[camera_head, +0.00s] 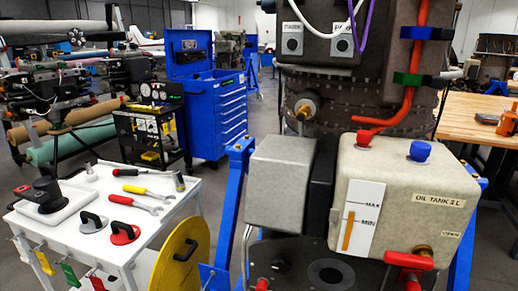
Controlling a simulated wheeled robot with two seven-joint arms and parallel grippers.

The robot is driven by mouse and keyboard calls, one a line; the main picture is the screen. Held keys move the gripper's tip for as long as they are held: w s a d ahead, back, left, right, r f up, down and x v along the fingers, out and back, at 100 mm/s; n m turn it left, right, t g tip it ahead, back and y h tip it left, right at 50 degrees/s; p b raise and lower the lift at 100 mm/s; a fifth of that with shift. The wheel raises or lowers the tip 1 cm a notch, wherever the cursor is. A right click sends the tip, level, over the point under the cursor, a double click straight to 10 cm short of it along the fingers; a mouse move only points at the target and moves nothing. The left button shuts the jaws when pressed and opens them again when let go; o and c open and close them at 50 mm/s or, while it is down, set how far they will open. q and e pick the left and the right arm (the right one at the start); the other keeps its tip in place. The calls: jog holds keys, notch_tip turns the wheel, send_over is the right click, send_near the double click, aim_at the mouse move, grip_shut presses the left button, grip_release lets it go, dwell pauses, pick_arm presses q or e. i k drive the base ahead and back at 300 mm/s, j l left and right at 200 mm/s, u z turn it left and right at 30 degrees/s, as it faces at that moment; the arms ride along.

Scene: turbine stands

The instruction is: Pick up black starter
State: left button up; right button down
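A black, rounded part that looks like the black starter (42,194) sits upright on a small white tray (72,208) at the left end of a white cart (160,227). It has a flat dark base and a raised, slanted top. Nothing covers it from this side. Neither of my grippers shows in the head view.
The cart also holds black and red handled pieces (124,233), screwdrivers (147,191) and wrenches. A yellow disc (181,254) leans at its right side. A turbine with an oil tank (395,195) on blue stand legs (232,205) fills the right. A blue tool cabinet (216,108) stands behind.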

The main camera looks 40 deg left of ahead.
aim_at(54, 202)
jog(key=u, duration=2.8)
jog(key=i+j+z, duration=0.1)
jog(key=z, duration=0.35)
jog(key=i+j+z, duration=0.15)
jog(key=z, duration=0.3)
jog(key=i+j+z, duration=0.15)
jog(key=j, duration=0.2)
jog(key=i+j+z, duration=0.1)
jog(key=j, duration=0.25)
jog(key=i+j+z, duration=0.15)
jog(key=j, duration=0.25)
jog(key=j+z, duration=0.15)
jog(key=j, duration=0.2)
